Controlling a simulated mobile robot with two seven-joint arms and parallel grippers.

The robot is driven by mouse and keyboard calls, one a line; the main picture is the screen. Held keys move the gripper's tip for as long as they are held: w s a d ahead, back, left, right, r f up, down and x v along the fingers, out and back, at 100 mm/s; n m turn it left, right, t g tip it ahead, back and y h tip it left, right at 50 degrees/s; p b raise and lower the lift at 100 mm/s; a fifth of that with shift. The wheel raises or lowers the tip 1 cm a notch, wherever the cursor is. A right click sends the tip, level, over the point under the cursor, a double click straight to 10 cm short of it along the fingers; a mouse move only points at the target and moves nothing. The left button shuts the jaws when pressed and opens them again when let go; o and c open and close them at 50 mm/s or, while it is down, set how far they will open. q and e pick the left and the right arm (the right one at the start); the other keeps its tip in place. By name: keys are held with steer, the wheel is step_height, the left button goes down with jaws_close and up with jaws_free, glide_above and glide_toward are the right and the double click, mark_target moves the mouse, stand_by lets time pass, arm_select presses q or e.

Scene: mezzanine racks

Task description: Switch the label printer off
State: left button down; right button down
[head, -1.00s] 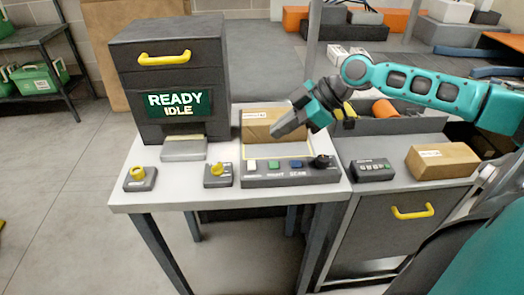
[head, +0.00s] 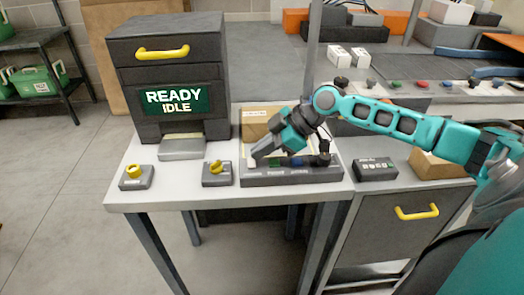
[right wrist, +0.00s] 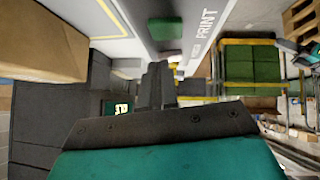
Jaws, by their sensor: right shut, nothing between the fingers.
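The label printer (head: 168,55) is a dark cabinet with a yellow handle. Its lit screen (head: 174,101) reads "READY IDLE". A dark control panel (head: 290,178) lies on the white table to its right, with coloured buttons and a black knob (head: 322,159). My right gripper (head: 258,156) is shut and empty, low over the panel's left end, hiding the white button there. Contact cannot be told. In the right wrist view the shut fingers (right wrist: 156,84) point towards a green button (right wrist: 165,28) beside the word "PRINT". My left gripper is not in view.
Two small units with yellow knobs stand on the table, one at its left front (head: 136,176) and one beside the panel (head: 217,172). A cardboard box (head: 258,120) lies behind the panel. A black button box (head: 375,169) stands on the right cabinet.

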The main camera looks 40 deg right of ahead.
steer(key=shift+w+d+f, duration=0.1)
steer(key=shift+w+f, duration=0.05)
steer(key=shift+f, duration=0.2)
steer(key=shift+w+d+f, duration=0.15)
steer(key=shift+d+f, duration=0.05)
steer(key=shift+f, duration=0.1)
